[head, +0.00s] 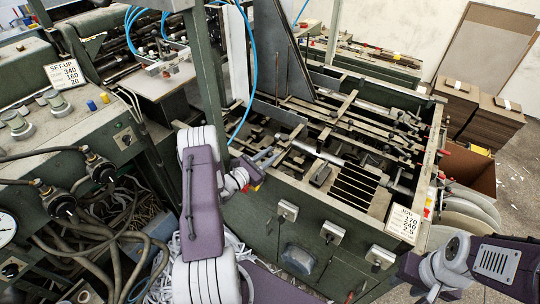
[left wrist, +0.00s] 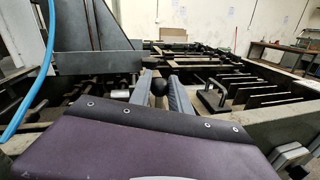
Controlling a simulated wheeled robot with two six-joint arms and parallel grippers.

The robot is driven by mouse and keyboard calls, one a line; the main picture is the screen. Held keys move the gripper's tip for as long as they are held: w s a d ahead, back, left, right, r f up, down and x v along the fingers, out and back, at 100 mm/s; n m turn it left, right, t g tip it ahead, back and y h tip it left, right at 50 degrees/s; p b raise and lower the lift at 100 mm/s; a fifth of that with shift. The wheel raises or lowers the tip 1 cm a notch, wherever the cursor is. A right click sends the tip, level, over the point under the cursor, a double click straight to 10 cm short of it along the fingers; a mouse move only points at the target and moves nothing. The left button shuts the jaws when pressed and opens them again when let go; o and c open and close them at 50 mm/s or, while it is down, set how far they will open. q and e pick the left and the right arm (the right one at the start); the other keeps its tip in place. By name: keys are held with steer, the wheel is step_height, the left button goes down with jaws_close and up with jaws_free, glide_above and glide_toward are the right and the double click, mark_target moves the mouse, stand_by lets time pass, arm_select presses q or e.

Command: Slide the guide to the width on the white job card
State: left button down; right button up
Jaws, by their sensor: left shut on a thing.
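My left gripper (head: 268,156) reaches over the near left edge of the green feeder (head: 330,215). In the left wrist view its two grey fingers (left wrist: 159,92) are shut on a round black knob (left wrist: 158,87). The knob's link to the guide is hidden by the fingers. A tall grey upright plate (left wrist: 82,40), which looks like the guide, stands just beyond and left; it also shows in the head view (head: 288,60). The white job card (head: 405,222) on the feeder's front right corner reads JOB 170, 540, 2.5. My right gripper (head: 432,291) is low at right; its fingers are unclear.
A second card (head: 66,74) on the left console reads SET-UP 340, 160, 20. Bars and rails (head: 330,150) cross the feeder bed. A blue hose (head: 252,75) hangs near the plate. Cables (head: 90,220) lie at left. Board stacks (head: 465,112) stand at right.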

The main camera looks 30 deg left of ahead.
arm_select(q)
steer(key=shift+f, duration=0.2)
steer(key=shift+f+b, duration=0.15)
steer(key=shift+b, duration=0.45)
steer(key=shift+r, duration=0.2)
steer(key=c, duration=1.2)
jaws_free()
steer(key=shift+w, duration=0.1)
steer(key=b+v, duration=0.2)
steer(key=v, duration=0.6)
steer(key=shift+a, duration=0.1)
steer(key=shift+s, duration=0.55)
steer(key=shift+r, duration=0.1)
